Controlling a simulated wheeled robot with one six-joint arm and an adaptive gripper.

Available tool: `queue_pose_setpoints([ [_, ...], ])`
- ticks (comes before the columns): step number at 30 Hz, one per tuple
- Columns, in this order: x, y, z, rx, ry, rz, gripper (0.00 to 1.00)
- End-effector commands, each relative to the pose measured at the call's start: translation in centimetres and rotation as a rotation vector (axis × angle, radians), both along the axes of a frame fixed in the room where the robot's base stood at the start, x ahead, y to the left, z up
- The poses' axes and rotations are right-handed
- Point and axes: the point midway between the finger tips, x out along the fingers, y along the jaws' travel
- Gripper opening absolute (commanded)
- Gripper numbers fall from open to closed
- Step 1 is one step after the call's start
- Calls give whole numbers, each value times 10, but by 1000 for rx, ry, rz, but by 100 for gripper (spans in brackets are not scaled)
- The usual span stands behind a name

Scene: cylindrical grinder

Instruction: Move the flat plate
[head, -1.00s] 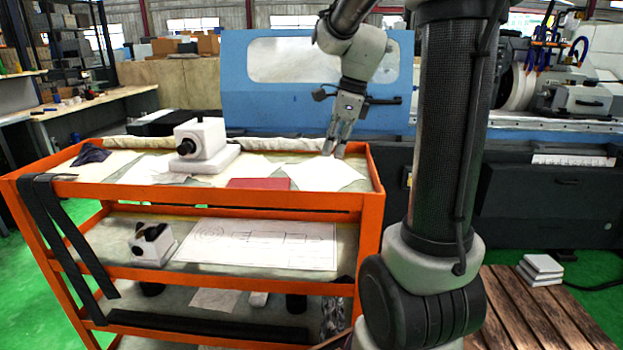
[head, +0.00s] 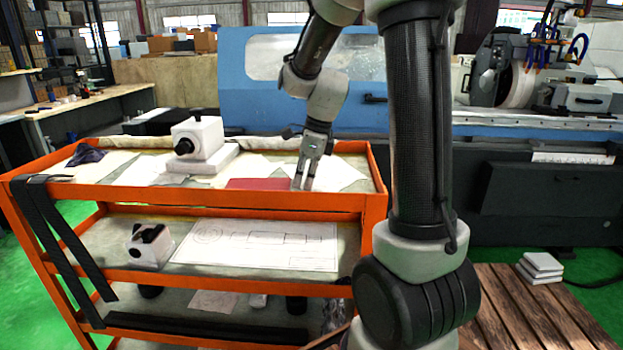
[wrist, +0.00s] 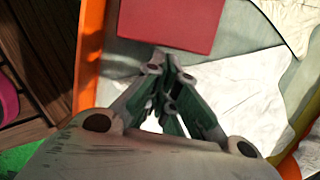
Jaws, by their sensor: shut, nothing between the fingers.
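The flat plate, a dark red rectangle (head: 258,183), lies on the top shelf of the orange cart (head: 205,196), near its front edge. It also shows at the top of the wrist view (wrist: 168,22). My gripper (head: 302,187) is just right of the plate in the head view, pointing down over a white sheet (head: 340,174). In the wrist view my fingertips (wrist: 167,66) are drawn together just below the plate's lower edge, with nothing held. I cannot tell whether they touch the plate or the shelf.
A white block with a black knob (head: 198,140) stands left of the plate on the top shelf. A lower shelf holds a drawing (head: 260,246) and a small white device (head: 150,245). The blue grinder (head: 235,90) stands behind. White blocks (head: 540,267) lie on wooden slats at right.

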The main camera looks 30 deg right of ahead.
Motion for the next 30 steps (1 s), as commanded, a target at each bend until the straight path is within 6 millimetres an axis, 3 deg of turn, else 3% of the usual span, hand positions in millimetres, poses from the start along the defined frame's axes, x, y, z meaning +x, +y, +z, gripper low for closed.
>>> queue_pose_setpoints([
  [9, 1, 1, 0, 0, 0, 1, 0],
  [13, 10, 14, 0, 0, 0, 5, 0],
  [30, 103, 154, 0, 0, 0, 6, 0],
])
